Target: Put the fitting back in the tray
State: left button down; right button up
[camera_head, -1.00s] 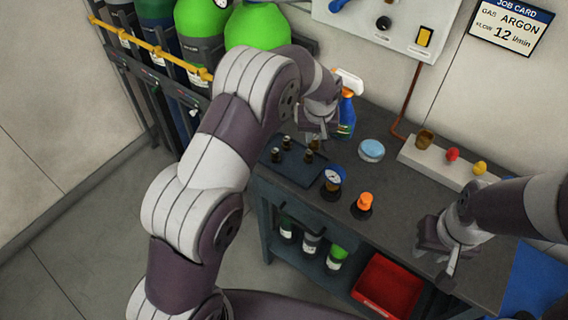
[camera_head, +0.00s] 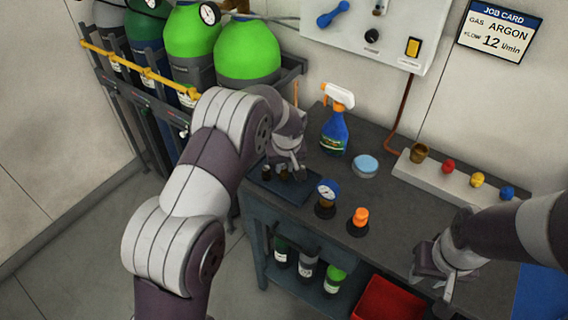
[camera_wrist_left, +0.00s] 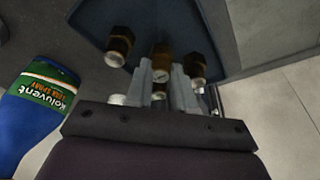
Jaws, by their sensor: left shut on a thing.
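The dark blue tray (camera_head: 291,192) lies at the left end of the bench, and it also fills the top of the left wrist view (camera_wrist_left: 165,14). My left gripper (camera_head: 288,172) is over the tray and partly hides it. In the left wrist view its fingers (camera_wrist_left: 161,85) are shut on a dark-and-brass fitting (camera_wrist_left: 160,58). Other similar fittings stand beside it, one to the left (camera_wrist_left: 119,45) and one to the right (camera_wrist_left: 197,65). Whether the held fitting touches the tray floor I cannot tell. My right gripper (camera_head: 432,280) is at the bench's front right; its opening is unclear.
A blue spray bottle (camera_head: 335,130) stands behind the tray, close to my left gripper. A gauge (camera_head: 327,197), an orange-topped part (camera_head: 359,220) and a light blue round tin (camera_head: 366,166) stand to the right. Green cylinders (camera_head: 245,50) are at the left.

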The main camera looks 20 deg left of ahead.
pick_arm(q)
jog(key=shift+f, duration=0.4)
jog(key=c, duration=1)
grip_release()
jog(key=v, duration=1.2)
jog(key=s+a+f+m, duration=0.1)
jog(key=s, duration=0.7)
jog(key=s+a+f+m+h, duration=0.1)
jog(key=s+m, duration=0.1)
jog(key=s, duration=0.6)
jog(key=s+a+f+m+g+b, duration=0.1)
jog(key=s+m, duration=0.1)
jog(key=s, duration=0.6)
jog(key=shift+a+f, duration=0.1)
jog(key=shift+f, duration=0.3)
